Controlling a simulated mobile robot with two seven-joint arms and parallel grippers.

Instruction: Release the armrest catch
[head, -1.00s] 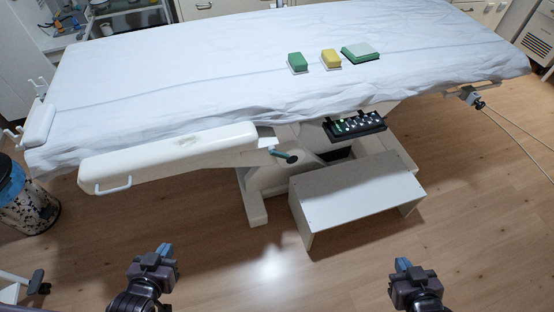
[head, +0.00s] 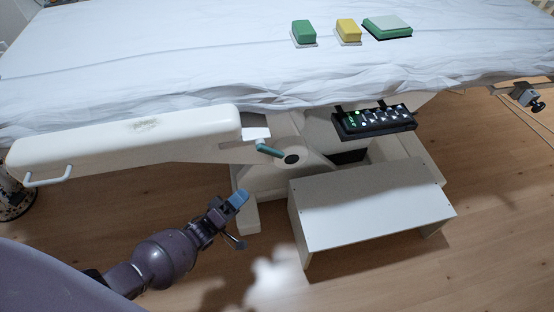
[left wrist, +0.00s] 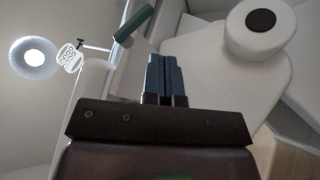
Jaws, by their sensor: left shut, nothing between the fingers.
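The white armrest (head: 125,135) runs along the near side of the couch in the head view. The teal catch lever (head: 269,150) sticks out at the armrest's right end, beside a dark round knob (head: 292,158). My left gripper (head: 238,198) is shut and empty, below and to the left of the lever and apart from it. In the left wrist view the closed fingers (left wrist: 165,75) point up the picture. The green lever (left wrist: 134,23) shows above and left of them, and the dark knob (left wrist: 261,21) at the upper right. My right gripper is out of view.
A white step stool (head: 375,205) stands on the floor right of my left gripper. A black control panel (head: 375,122) hangs under the couch edge. Green and yellow blocks (head: 348,30) lie on the white sheet.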

